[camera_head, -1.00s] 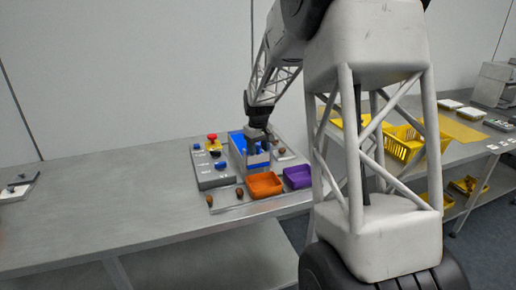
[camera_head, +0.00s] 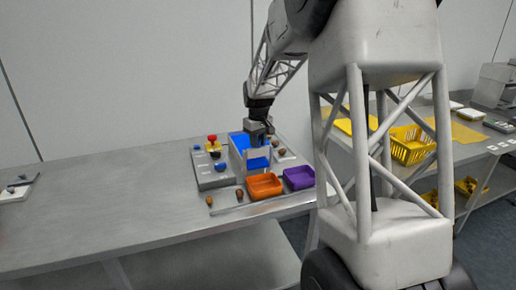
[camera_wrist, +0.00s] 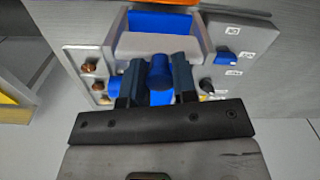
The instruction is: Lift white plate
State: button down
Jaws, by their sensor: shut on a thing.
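The white plate (camera_head: 257,154) stands upright in the blue-lined channel (camera_head: 237,141) of the grading unit, with blue showing below its lower edge. In the wrist view the plate (camera_wrist: 160,46) is a pale panel just beyond my fingers, between two pale side walls. A rounded blue handle (camera_wrist: 160,70) sits between my two fingers, on the near side of the plate. My gripper (camera_wrist: 158,76) is shut on this handle; in the head view it (camera_head: 258,138) is above the channel. The join between handle and plate is hidden.
An orange tray (camera_head: 264,186) and a purple tray (camera_head: 299,178) stand in front of the unit. Brown dates (camera_head: 239,193) lie beside them. A grey control panel (camera_head: 213,171) with a red button (camera_head: 212,138) is at left.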

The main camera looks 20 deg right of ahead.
jog(key=shift+r, duration=0.95)
jog(key=c, duration=0.9)
grip_release()
jog(key=shift+r, duration=3.85)
